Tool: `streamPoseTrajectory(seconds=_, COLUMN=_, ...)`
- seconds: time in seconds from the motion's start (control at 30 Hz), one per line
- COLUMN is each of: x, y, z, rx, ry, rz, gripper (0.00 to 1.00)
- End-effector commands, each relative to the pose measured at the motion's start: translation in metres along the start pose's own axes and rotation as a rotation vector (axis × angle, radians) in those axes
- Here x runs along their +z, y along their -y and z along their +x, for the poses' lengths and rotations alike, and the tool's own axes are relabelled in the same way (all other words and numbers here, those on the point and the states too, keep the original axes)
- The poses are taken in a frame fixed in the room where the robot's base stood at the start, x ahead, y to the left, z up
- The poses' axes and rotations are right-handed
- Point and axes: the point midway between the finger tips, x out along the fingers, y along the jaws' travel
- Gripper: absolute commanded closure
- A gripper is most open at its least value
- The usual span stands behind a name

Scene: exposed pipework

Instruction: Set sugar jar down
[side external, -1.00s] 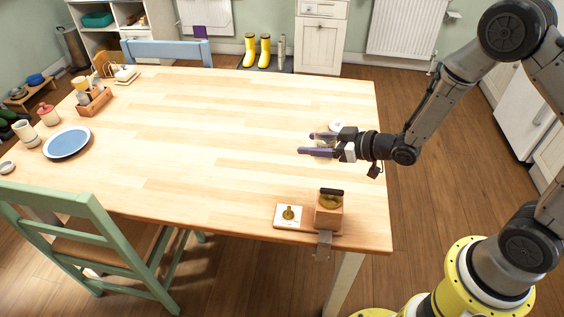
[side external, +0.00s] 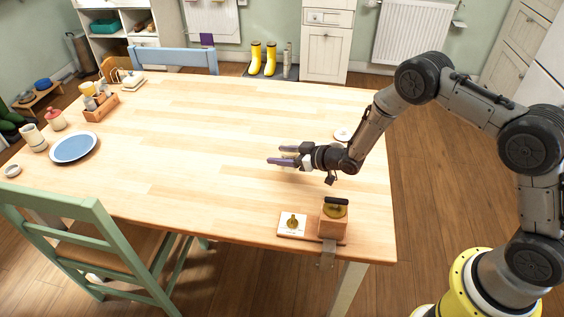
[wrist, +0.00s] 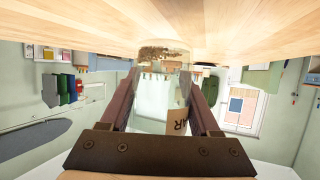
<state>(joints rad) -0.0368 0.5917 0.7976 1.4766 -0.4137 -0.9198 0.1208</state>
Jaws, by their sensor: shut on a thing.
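The sugar jar (wrist: 160,78) is clear glass with a brown layer at the end nearest the table and a tan label ending in "AR". In the wrist view it stands between the two fingers of my gripper (wrist: 162,92), which is shut on it. In the side view my gripper (side external: 281,156) is low over the right half of the wooden table (side external: 210,130), fingers pointing left. The jar is hardly visible there. I cannot tell whether its base touches the table.
A small white round dish (side external: 343,134) lies behind my wrist. A blue plate (side external: 75,147) and a wooden caddy (side external: 101,104) are far left. The table's middle is clear.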

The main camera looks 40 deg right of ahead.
Motion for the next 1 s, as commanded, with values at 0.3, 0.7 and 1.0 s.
streamPoseTrajectory(seconds=0.3, x=0.026, y=0.0, z=0.01, rx=0.0, ry=0.001, rz=0.001, gripper=1.0)
streamPoseTrajectory(seconds=0.7, x=0.03, y=0.0, z=0.011, rx=0.0, ry=0.002, rz=0.001, gripper=0.25)
streamPoseTrajectory(seconds=1.0, x=0.03, y=0.0, z=0.011, rx=0.0, ry=0.002, rz=0.001, gripper=0.07)
